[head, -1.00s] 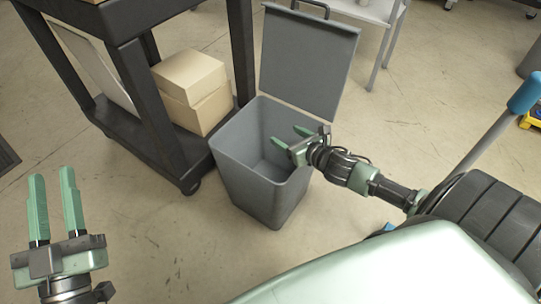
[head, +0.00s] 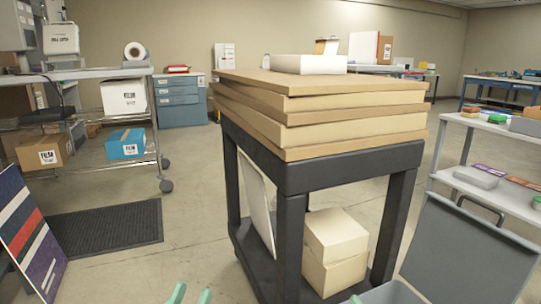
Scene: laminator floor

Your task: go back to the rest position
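My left gripper (head: 190,296) shows only as two green fingertips at the bottom edge of the head view. The tips stand apart with nothing between them. A small green tip of my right gripper (head: 353,299) shows at the bottom edge, by the left side of the grey bin (head: 392,294). The rest of that gripper is out of the picture, so its opening cannot be seen. The bin's lid (head: 470,252) stands up, open.
A black cart (head: 300,172) stands ahead, with stacked boards (head: 330,128) on top and cardboard boxes (head: 336,235) below. A white shelf (head: 490,190) is at the right. A dark mat (head: 105,228) lies at the left, beside a striped panel (head: 32,235). Floor between mat and cart is clear.

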